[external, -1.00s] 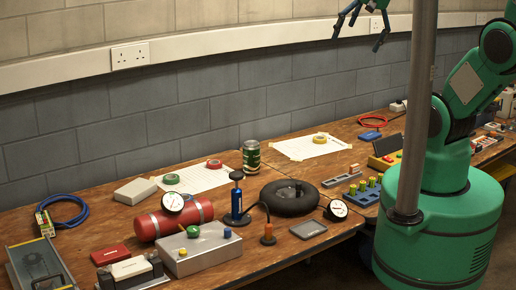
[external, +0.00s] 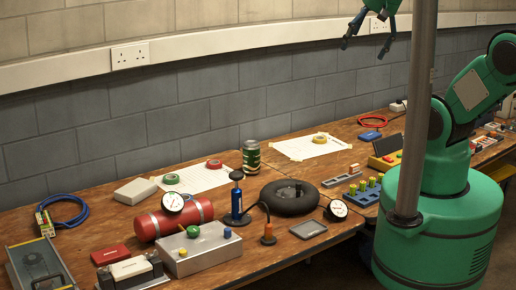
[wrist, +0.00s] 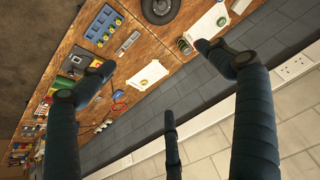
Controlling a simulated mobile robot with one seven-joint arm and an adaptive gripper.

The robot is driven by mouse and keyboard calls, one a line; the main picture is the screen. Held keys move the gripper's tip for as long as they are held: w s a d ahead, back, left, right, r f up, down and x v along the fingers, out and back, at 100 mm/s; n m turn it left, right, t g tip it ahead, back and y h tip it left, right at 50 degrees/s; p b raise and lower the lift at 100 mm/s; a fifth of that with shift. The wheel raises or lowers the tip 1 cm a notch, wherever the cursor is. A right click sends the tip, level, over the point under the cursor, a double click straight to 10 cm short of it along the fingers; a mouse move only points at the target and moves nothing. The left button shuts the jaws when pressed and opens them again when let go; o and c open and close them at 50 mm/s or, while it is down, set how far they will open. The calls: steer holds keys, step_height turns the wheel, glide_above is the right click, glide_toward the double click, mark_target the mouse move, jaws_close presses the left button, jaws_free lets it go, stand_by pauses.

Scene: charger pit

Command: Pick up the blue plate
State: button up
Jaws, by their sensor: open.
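Two blue flat things fit the name, and I cannot tell which is meant. One is a blue plate with several yellow-topped pegs (external: 352,197), on the bench near my base; the wrist view shows it at the top left (wrist: 97,36). The other is a small blue flat block (external: 370,136) beside the red cable, and it shows small in the wrist view (wrist: 118,106). My gripper (external: 364,50) is open and empty, high above the bench in front of the wall. In the wrist view my gripper's fingers (wrist: 155,64) are spread wide, touching nothing.
A black tyre (external: 290,205), blue pump (external: 237,200), green can (external: 251,157) and red cylinder (external: 160,222) crowd the nearer bench. A white sheet (external: 300,148) lies behind. The wall with sockets (external: 379,24) is behind my gripper. A grey pole (external: 418,100) stands in front.

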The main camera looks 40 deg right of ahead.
steer(key=w+d+r+m+g, duration=0.1)
steer(key=w+d+r+m, duration=0.15)
steer(key=w, duration=0.45)
steer(key=w+d+r+m+p, duration=0.1)
steer(key=w+d, duration=0.3)
steer(key=w, duration=0.3)
steer(key=w+d+r+m+g, duration=0.1)
steer(key=w+d+r, duration=0.15)
steer(key=w, duration=0.45)
steer(key=w+d+f+m+g+h+p, duration=0.15)
steer(key=w+d+f, duration=0.25)
steer(key=w+d, duration=0.4)
steer(key=w+d+f+m+y, duration=0.1)
steer(key=w+d+f+m, duration=0.2)
steer(key=w+d, duration=0.6)
steer(key=w+d+f+m, duration=0.2)
steer(key=w+d+f, duration=0.2)
steer(key=d+f, duration=0.45)
steer(key=w+d+f+m, duration=0.2)
steer(key=w+d+f, duration=0.2)
steer(key=d+f, duration=0.4)
steer(key=d+f+m+g+p, duration=0.2)
steer(key=d+f+m, duration=0.2)
steer(key=d+f, duration=1.4)
step_height(320, 180, down, 4)
steer(key=shift+s+d+f, duration=0.15)
steer(key=shift+s+d, duration=0.2)
steer(key=shift+s, duration=0.1)
